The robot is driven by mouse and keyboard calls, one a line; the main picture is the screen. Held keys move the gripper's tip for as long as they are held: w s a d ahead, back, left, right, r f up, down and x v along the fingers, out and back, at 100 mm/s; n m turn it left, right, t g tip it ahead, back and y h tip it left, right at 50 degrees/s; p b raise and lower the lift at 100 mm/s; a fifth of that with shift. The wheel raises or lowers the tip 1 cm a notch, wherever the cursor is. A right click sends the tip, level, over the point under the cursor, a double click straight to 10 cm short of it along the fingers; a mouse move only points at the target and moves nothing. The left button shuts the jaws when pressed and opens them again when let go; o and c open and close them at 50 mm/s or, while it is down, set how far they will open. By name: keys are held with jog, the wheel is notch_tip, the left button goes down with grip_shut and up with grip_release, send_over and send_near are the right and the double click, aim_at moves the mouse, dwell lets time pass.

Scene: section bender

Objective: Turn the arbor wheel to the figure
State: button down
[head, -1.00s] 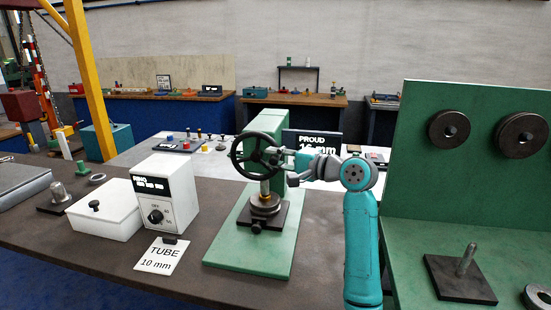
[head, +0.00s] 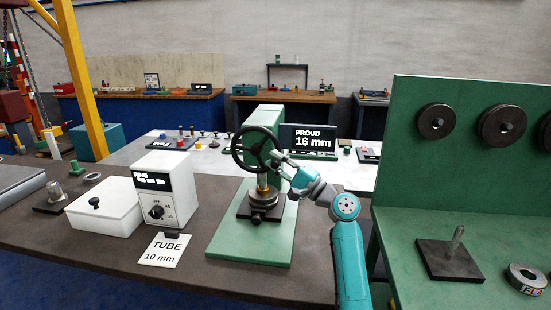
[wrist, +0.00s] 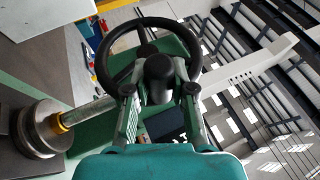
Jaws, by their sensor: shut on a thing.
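The arbor wheel (head: 236,150), a black spoked handwheel, stands at the top of the green press (head: 266,118). Below it a metal shaft runs down to a dark round block (head: 262,198) on the green base plate. My gripper (head: 279,162) is at the wheel's lower right rim and shut on it. The exact contact is partly hidden. A black display (head: 315,141) reads "PROUD 16 mm". A white card (head: 164,249) reads "TUBE 10 mm".
A white box with a dial (head: 166,190) and a lidded white box (head: 103,213) stand left of the press. At right, a green panel (head: 465,165) carries dark discs, with a pin on a block (head: 450,258) before it. Bare bench lies in front of the press.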

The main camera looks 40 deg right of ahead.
jog(key=shift+w+a+f+m+t+h, duration=0.1)
jog(key=shift+f+m+t+h, duration=0.2)
jog(key=shift+f+m+t, duration=0.25)
jog(key=shift+r, duration=0.15)
jog(key=c, duration=1)
grip_release()
jog(key=shift+o, duration=0.2)
jog(key=v, duration=1.2)
